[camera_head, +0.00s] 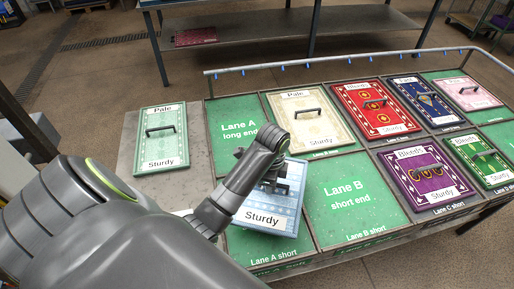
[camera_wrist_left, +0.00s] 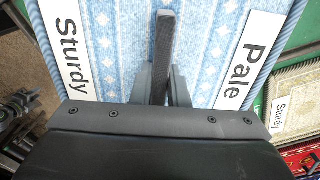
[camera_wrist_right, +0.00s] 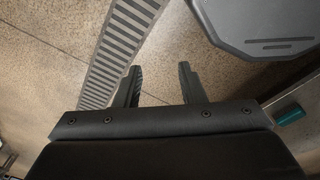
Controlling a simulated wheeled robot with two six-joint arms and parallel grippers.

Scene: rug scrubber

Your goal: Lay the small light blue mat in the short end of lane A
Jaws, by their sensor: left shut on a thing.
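The small light blue mat (camera_head: 286,216) is over the lane A short end (camera_head: 258,250) in the head view, partly hidden by my left arm. It looks slightly turned against the lane lines. My left gripper (camera_head: 273,180) is shut on the mat's dark handle. The left wrist view shows the mat (camera_wrist_left: 105,40) with "Sturdy" and "Pale" labels, and the handle (camera_wrist_left: 164,50) between the fingers of my gripper (camera_wrist_left: 163,85). I cannot tell whether the mat touches the lane floor. My right gripper (camera_wrist_right: 158,75) is open and empty above the bare floor.
The lane A long end (camera_head: 236,121) is bare green. A pale green mat (camera_head: 165,158) lies on the grey surface to its left. A cream mat (camera_head: 318,136) fills the lane B long end; the lane B short end (camera_head: 352,212) is empty. A metal rail (camera_head: 340,57) runs behind.

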